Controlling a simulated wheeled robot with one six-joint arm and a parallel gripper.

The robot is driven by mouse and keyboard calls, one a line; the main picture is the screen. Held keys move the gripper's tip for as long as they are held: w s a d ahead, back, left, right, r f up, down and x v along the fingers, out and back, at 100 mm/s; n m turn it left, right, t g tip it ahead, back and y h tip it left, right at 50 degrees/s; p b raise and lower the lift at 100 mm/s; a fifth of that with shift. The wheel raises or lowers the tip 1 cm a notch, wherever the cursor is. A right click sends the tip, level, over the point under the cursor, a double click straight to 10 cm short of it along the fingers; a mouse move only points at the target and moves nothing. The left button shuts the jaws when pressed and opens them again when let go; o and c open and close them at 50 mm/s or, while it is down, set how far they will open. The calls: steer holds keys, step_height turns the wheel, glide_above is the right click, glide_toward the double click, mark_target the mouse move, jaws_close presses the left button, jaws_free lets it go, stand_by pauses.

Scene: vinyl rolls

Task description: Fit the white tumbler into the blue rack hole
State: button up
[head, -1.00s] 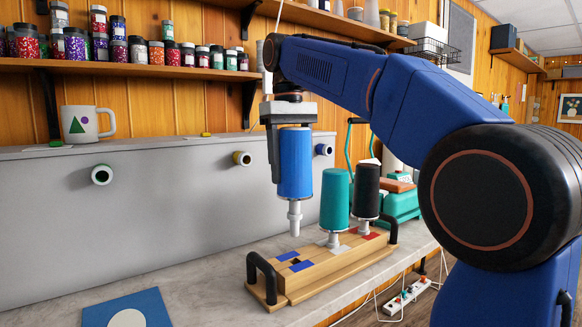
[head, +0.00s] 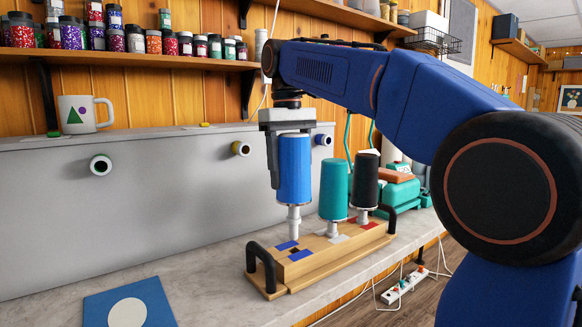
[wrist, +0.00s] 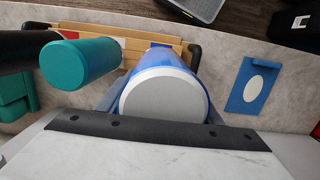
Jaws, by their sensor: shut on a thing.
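My gripper (head: 290,158) is shut on a blue roll (head: 295,172), held upright with its narrow white end (head: 294,222) down. In the wrist view the blue roll (wrist: 178,60) shows its pale flat top. The white end is just over the blue-marked end of the wooden rack (head: 325,261), close to the dark hole between two blue patches (head: 299,255). I cannot tell whether it touches. A teal roll (head: 334,188) and a black roll (head: 365,180) stand upright in the rack. I see no all-white tumbler apart from these rolls.
The rack has black handles (head: 262,268) at its ends. A blue mat with a white disc (head: 127,311) lies left on the grey counter (head: 200,262). A grey panel with short pegs (head: 101,165) stands behind. A teal machine (head: 400,190) is behind the rack.

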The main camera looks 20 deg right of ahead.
steer(key=shift+f, duration=4.05)
stand_by(3.9)
